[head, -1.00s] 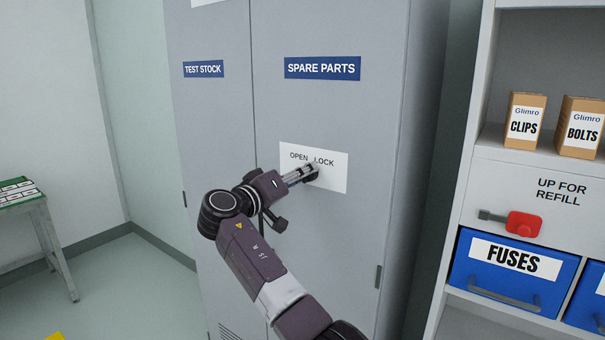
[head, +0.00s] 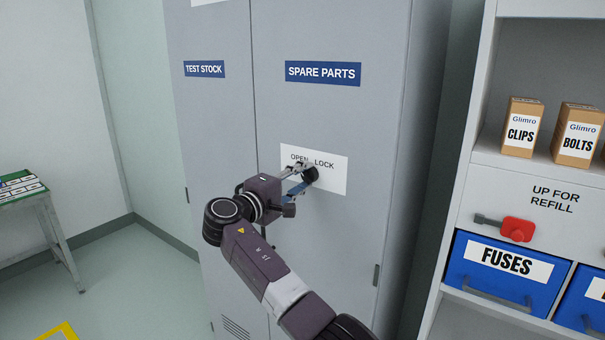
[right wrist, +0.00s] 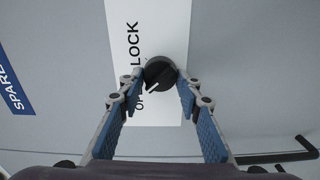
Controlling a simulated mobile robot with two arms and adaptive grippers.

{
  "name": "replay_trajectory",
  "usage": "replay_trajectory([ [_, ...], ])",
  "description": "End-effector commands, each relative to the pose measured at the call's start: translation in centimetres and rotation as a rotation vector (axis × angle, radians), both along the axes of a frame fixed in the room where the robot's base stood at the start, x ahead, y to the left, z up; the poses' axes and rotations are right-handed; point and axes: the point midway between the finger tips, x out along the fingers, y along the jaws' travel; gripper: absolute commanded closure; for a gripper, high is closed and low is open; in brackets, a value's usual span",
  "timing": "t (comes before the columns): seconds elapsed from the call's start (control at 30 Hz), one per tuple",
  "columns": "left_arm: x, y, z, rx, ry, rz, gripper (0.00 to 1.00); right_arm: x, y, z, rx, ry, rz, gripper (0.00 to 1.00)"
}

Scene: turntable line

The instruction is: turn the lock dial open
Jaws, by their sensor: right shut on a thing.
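The lock dial (head: 310,174) is a round black knob on a white plate (head: 335,182) marked OPEN and LOCK, on the grey SPARE PARTS cabinet door (head: 330,115). My right gripper (head: 303,173) is shut on the dial, with a finger on either side of it. In the right wrist view the dial (right wrist: 159,72) sits between the fingertips of the right gripper (right wrist: 161,78). Its white mark slants to the lower left there, toward the partly hidden word OPEN. My left gripper is not in view.
The TEST STOCK door (head: 212,130) is beside it on the left. A table (head: 25,196) stands far left. Floor between is clear.

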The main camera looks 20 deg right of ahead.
Motion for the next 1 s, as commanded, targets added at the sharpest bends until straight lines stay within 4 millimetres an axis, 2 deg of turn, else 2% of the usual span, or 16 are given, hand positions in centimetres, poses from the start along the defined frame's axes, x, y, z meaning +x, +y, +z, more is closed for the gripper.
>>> replay_trajectory([
  [0.7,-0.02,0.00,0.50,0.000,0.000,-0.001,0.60,0.05,0.09,0.01,-0.044,0.055,0.003,0.92],
  [0.73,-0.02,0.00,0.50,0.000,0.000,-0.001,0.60,0.05,0.09,0.01,-0.044,0.055,0.003,0.65],
  [0.87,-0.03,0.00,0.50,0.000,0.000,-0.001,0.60,0.04,0.07,-0.01,-0.043,0.054,0.002,0.51],
  [1.0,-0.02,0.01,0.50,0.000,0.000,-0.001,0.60,0.03,0.05,-0.02,-0.042,0.054,0.002,0.51],
])
